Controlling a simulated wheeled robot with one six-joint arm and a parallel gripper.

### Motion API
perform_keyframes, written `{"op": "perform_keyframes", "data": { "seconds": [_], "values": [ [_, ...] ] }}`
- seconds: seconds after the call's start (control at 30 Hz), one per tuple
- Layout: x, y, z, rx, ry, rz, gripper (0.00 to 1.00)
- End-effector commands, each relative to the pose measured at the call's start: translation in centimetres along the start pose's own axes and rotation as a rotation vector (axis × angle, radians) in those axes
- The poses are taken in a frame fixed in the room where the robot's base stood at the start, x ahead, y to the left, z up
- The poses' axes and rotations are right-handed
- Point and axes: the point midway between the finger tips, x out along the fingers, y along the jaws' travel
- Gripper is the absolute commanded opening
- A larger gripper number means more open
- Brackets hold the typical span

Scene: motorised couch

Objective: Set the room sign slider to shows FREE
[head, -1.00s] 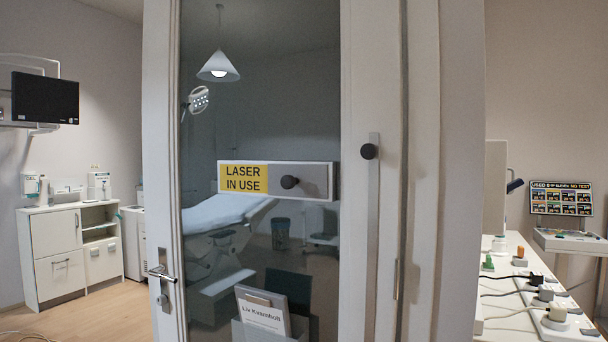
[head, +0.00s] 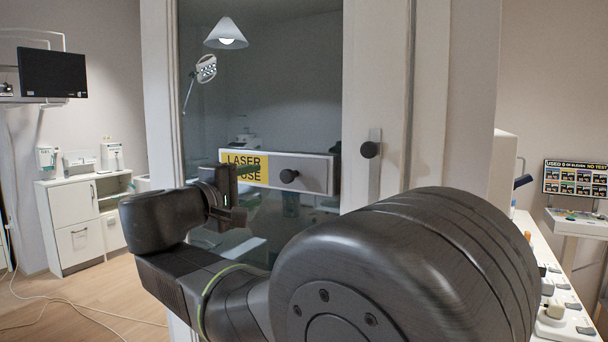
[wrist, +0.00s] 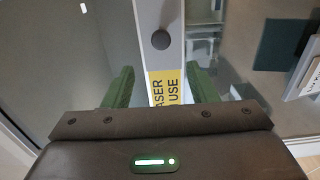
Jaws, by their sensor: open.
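The room sign (head: 318,176) is a white-framed strip on the glass of the door. Its yellow part reads "LASER IN USE", and a grey slider panel with a round dark knob (head: 289,176) covers the rest. My gripper (head: 228,185) is in front of the sign's yellow left end and hides part of the lettering. In the wrist view, my gripper (wrist: 160,68) is open and empty. Its green fingers lie either side of the strip at the yellow label (wrist: 166,88). The knob (wrist: 160,40) shows beyond the fingertips. I cannot tell whether the fingers touch the sign.
A counter with plugs (head: 560,320) is at the right. A white cabinet (head: 75,215) stands at the left. My arm fills the lower middle.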

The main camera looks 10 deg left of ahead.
Motion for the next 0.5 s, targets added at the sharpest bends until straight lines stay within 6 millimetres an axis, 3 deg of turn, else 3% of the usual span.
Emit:
{"op": "perform_keyframes", "data": {
  "seconds": [0.5],
  "values": [
    [8.2,-0.1,0.2,-0.002,-0.006,-0.004,0.52]
  ]
}}
